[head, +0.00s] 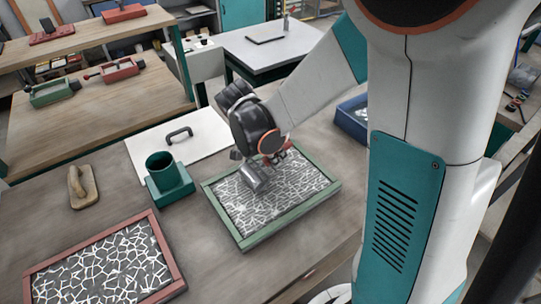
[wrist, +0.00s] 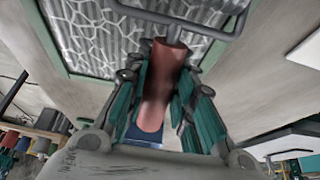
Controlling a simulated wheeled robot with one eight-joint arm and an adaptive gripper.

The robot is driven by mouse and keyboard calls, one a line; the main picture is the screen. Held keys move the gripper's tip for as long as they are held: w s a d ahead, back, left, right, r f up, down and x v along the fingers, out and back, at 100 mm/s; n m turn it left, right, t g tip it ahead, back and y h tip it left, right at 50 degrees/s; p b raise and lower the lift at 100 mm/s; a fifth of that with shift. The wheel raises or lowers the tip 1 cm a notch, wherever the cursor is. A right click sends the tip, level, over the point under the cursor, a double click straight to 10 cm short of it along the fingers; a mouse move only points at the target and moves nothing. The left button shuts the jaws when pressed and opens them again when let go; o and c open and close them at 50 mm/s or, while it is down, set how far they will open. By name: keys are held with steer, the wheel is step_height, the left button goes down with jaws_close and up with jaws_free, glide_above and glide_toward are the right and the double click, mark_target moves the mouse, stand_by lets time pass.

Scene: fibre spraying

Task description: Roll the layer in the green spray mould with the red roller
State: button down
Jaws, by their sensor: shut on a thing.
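The green spray mould (head: 291,216) lies on the bench in the middle of the head view, filled with a dark layer crossed by white fibres (head: 265,205). My gripper (head: 274,150) is over the far part of this mould. It is shut on the red handle (wrist: 158,90) of the roller, which lies between the fingers in the wrist view. The roller's grey metal cylinder (head: 255,179) is at or just above the layer, left of my gripper; I cannot tell whether it touches. The green frame edge also shows in the wrist view (wrist: 52,45).
A red mould (head: 164,258) with a similar layer lies front left. A green holder with a cup (head: 172,180), a white board with a black handle (head: 203,132) and a wooden float (head: 83,187) stand left. A blue mould (head: 346,122) is right, partly behind my arm.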

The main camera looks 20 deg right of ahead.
steer(key=shift+w+d+b, duration=0.15)
steer(key=shift+w+d, duration=0.35)
steer(key=shift+d, duration=2)
steer(key=shift+w+d+b, duration=0.2)
steer(key=shift+w+d, duration=0.3)
steer(key=shift+d, duration=1.95)
steer(key=shift+w+d+b, duration=0.15)
steer(key=shift+w+d, duration=0.35)
steer(key=shift+d, duration=2)
step_height(320, 180, up, 7)
steer(key=p, duration=0.5)
steer(key=shift+a, duration=0.1)
steer(key=w+a+f+n+t+y, duration=0.2)
steer(key=a+n, duration=0.6)
steer(key=a, duration=0.1)
steer(key=w+a+f+n+t+y+b, duration=0.1)
steer(key=w+a+f+n+y, duration=0.1)
steer(key=a+n, duration=0.5)
steer(key=w+a, duration=0.1)
steer(key=a, duration=0.2)
steer(key=shift+w+f+n+t+y, duration=0.3)
steer(key=shift+f+n+t+y, duration=0.1)
